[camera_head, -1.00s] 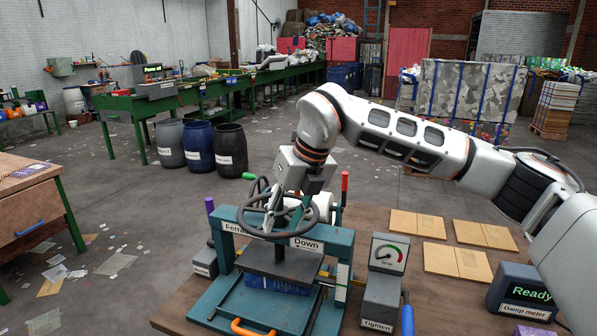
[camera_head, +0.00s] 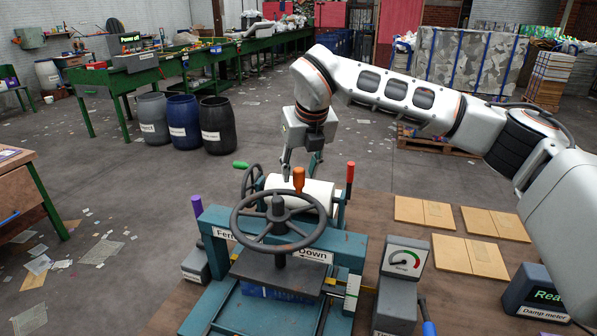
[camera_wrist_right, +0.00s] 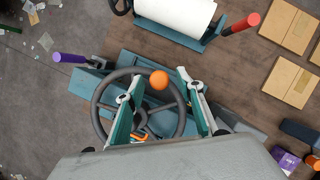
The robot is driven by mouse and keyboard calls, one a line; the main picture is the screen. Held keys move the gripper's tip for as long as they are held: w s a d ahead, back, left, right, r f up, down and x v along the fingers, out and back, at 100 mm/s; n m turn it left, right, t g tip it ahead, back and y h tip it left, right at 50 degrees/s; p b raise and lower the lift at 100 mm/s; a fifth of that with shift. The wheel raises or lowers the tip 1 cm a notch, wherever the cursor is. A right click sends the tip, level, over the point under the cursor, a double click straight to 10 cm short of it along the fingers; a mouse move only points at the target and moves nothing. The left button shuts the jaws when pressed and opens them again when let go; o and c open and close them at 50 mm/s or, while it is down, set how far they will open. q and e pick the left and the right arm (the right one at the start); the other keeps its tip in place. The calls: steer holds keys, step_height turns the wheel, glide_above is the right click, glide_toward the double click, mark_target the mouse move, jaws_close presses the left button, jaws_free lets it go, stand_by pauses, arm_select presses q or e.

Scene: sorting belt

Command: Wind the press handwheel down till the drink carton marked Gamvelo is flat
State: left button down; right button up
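The press (camera_head: 340,245) stands on the bench with its dark handwheel (camera_head: 250,236) on top, its orange knob (camera_head: 299,180) upright at the far side of the rim. A blue carton (camera_head: 265,293) lies under the dark platen (camera_head: 275,272); only a low strip shows and its name cannot be read. My right gripper (camera_head: 301,163) is above and behind the wheel, pointing down. In the right wrist view its fingers (camera_wrist_right: 157,100) are spread over the wheel (camera_wrist_right: 98,112), with the knob (camera_wrist_right: 159,80) showing between them; nothing is held. My left gripper is out of view.
A white roller (camera_head: 318,192) and a red-handled lever (camera_head: 350,172) stand behind the press. A purple handle (camera_head: 197,205) is at its left. A gauge box (camera_head: 405,257), cardboard pieces (camera_head: 470,258) and a damp meter (camera_head: 535,295) are to the right.

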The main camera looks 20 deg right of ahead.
steer(key=shift+x, duration=1.05)
jaws_close()
